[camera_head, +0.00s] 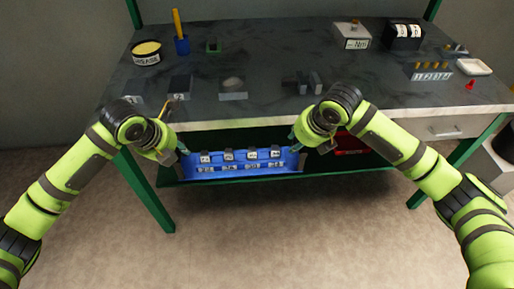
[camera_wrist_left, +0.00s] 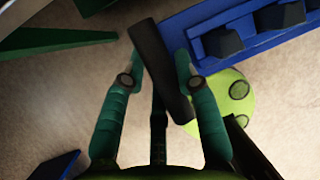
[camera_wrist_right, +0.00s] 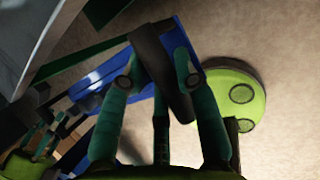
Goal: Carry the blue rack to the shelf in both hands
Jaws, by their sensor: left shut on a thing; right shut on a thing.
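The blue rack (camera_head: 244,170) is at the front of the green lower shelf (camera_head: 385,160), under the tabletop. It looks level and carries several dark blocks with white labels along its length. Whether it rests on the shelf or hangs just above or before it I cannot tell. My left gripper (camera_head: 182,151) is shut at the rack's left end; the left wrist view shows its fingers around a dark handle (camera_wrist_left: 160,70). My right gripper (camera_head: 297,146) is shut at the right end, around another dark handle (camera_wrist_right: 163,75). The rack's back is hidden.
A red object (camera_head: 352,146) lies on the lower shelf right of the rack, partly behind my right arm. The dark tabletop (camera_head: 270,60) overhangs the rack and holds tins, blocks and boxes. Green table legs (camera_head: 150,195) stand at both sides. The floor in front is clear.

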